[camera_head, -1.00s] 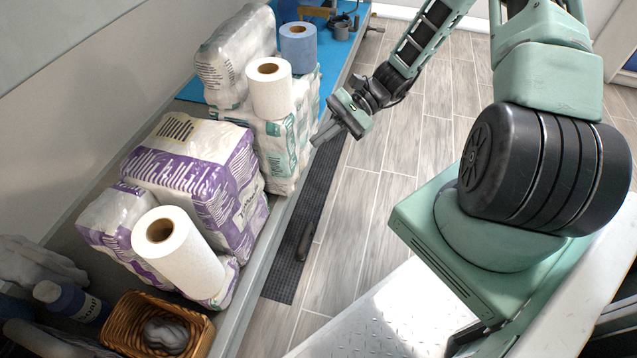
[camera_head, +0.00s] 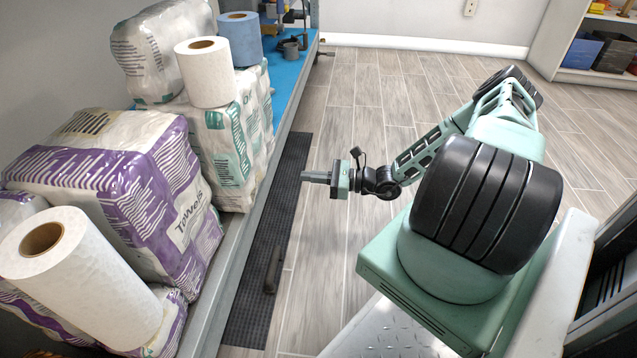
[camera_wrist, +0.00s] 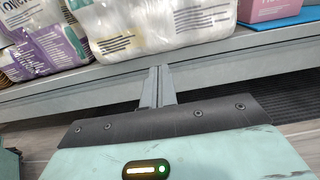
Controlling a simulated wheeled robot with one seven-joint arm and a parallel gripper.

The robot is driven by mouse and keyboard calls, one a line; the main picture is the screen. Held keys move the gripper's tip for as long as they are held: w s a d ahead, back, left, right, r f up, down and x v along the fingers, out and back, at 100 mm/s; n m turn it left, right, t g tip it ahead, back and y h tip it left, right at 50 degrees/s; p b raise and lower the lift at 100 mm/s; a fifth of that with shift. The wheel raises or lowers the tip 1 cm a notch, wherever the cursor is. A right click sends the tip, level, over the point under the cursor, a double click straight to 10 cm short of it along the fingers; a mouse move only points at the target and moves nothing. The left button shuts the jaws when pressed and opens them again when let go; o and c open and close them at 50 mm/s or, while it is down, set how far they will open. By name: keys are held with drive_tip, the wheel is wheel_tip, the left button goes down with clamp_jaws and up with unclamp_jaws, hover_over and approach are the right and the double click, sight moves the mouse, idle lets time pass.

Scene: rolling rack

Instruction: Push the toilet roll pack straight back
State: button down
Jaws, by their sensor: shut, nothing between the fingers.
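The toilet roll pack is most likely the white, teal-marked plastic pack (camera_head: 225,140) at the shelf's front edge in the head view, right of the purple pack. A loose white roll (camera_head: 207,72) stands upright on it. In the wrist view the pack (camera_wrist: 150,30) stands beyond my fingers, its top cut off. My gripper (camera_head: 304,176) is shut and empty. It points left at the shelf from over the aisle, clearly apart from the pack. Its fingertips (camera_wrist: 158,72) show before the shelf edge in the wrist view.
A purple "Towels" pack (camera_head: 130,190) and a white paper roll (camera_head: 85,285) stand nearer on the shelf. Another wrapped pack (camera_head: 150,52) and a blue roll (camera_head: 240,38) are close by. A pink box (camera_wrist: 268,10) shows in the wrist view. The tiled aisle floor is mostly clear.

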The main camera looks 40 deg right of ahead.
sight(267, 172)
drive_tip(key=b+x, duration=0.2)
drive_tip(key=x, duration=0.1)
drive_tip(key=b+x, duration=0.2)
drive_tip(key=x, duration=0.2)
drive_tip(key=shift+w+a+f, duration=0.25)
drive_tip(key=shift+w+a+r+b, duration=0.2)
drive_tip(key=shift+w+a+b, duration=0.1)
drive_tip(key=shift+w+a, duration=0.15)
drive_tip(key=shift+w, duration=0.1)
drive_tip(key=shift+w+a+r+p, duration=0.3)
drive_tip(key=shift+w+p, duration=0.1)
drive_tip(key=shift+p, duration=0.5)
drive_tip(key=p+x, duration=0.3)
drive_tip(key=shift+w+a+f+p, duration=0.2)
drive_tip(key=shift+w+a+p, duration=0.25)
drive_tip(key=shift+w+p, duration=0.1)
drive_tip(key=shift+s+d, duration=0.1)
